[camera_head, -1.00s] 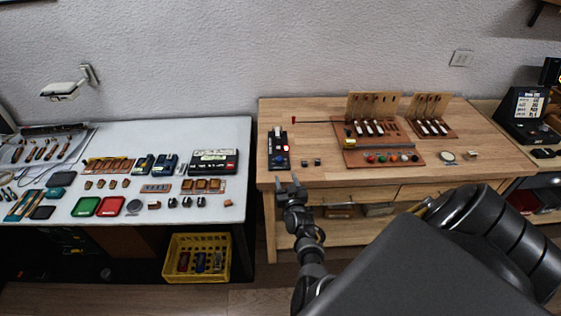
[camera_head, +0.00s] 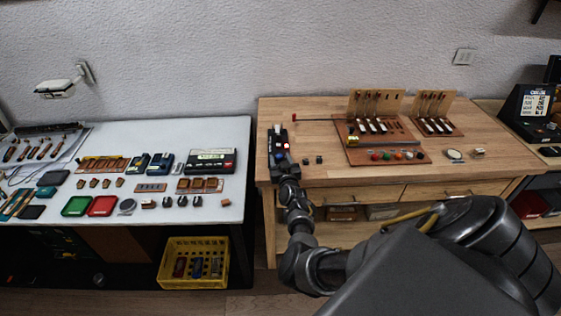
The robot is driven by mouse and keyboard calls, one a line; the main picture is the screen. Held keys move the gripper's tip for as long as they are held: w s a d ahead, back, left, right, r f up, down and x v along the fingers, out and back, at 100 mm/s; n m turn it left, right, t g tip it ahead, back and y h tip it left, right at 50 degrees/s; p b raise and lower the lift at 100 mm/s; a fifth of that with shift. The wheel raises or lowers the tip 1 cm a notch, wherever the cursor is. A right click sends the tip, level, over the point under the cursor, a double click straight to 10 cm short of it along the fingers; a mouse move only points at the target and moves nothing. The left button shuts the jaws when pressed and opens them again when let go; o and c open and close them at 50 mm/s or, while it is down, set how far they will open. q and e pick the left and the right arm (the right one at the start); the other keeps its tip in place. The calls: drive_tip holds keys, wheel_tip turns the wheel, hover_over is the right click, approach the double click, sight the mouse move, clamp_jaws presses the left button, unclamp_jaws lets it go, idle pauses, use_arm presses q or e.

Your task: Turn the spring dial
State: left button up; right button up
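A narrow black device (camera_head: 277,141) with a glowing red light and blue and white parts stands at the left end of the wooden bench. I cannot tell for sure which part is the spring dial. My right gripper (camera_head: 286,168) is at the near end of this device, pointing away from me. From this angle I cannot tell whether it touches the device, or whether its fingers are open or shut. The gripper hides the device's near end. My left gripper is not in view.
A brown board (camera_head: 372,143) with coloured knobs and piano-action parts stands further right on the wooden bench (camera_head: 330,180). A white table (camera_head: 225,205) with many parts is on the left, a yellow crate (camera_head: 193,279) below.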

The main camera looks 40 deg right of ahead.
drive_tip(key=c, duration=0.9)
drive_tip(key=shift+w+a+f+m+g+h+b, duration=0.15)
drive_tip(key=shift+m+g+h+b, duration=0.25)
drive_tip(key=shift+h, duration=0.2)
drive_tip(key=shift+a+m+g+h+b, duration=0.1)
drive_tip(key=shift+m+g+h+b, duration=0.25)
drive_tip(key=shift+m+h, duration=0.2)
drive_tip(key=shift+c, duration=0.2)
drive_tip(key=shift+m+g+h+b, duration=0.3)
drive_tip(key=shift+m+g+h, duration=0.05)
drive_tip(key=shift+h, duration=0.2)
drive_tip(key=o, duration=1)
